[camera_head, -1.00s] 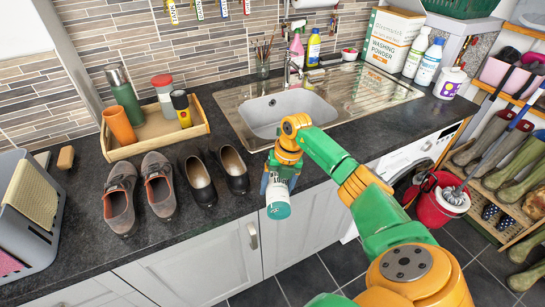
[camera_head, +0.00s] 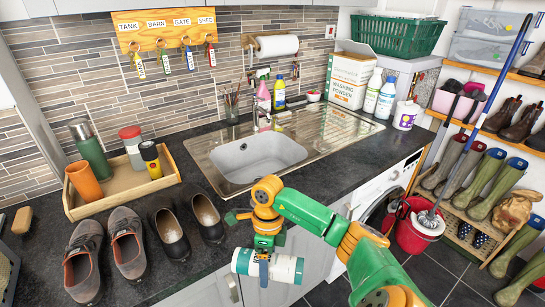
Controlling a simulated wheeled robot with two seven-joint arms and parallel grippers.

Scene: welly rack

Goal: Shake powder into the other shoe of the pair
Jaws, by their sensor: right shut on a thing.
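My right gripper (camera_head: 264,258) is shut on a white and teal powder container (camera_head: 287,270). It holds the container lying sideways in front of the counter's front edge, right of the shoes and clear of them. One pair is grey lace-up shoes with reddish-brown insides: the left one (camera_head: 84,268) and the right one (camera_head: 128,250). The other pair is black slip-ons with tan insides: the left one (camera_head: 171,240) and the right one (camera_head: 207,222). Both pairs stand upright on the counter. My left gripper is out of view.
A wooden tray (camera_head: 118,201) with an orange cup, green flask and other containers stands behind the shoes. The sink (camera_head: 262,158) is right of it. Bottles and a washing powder box (camera_head: 352,82) stand at the back. A red bucket (camera_head: 414,236) and boot rack are right.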

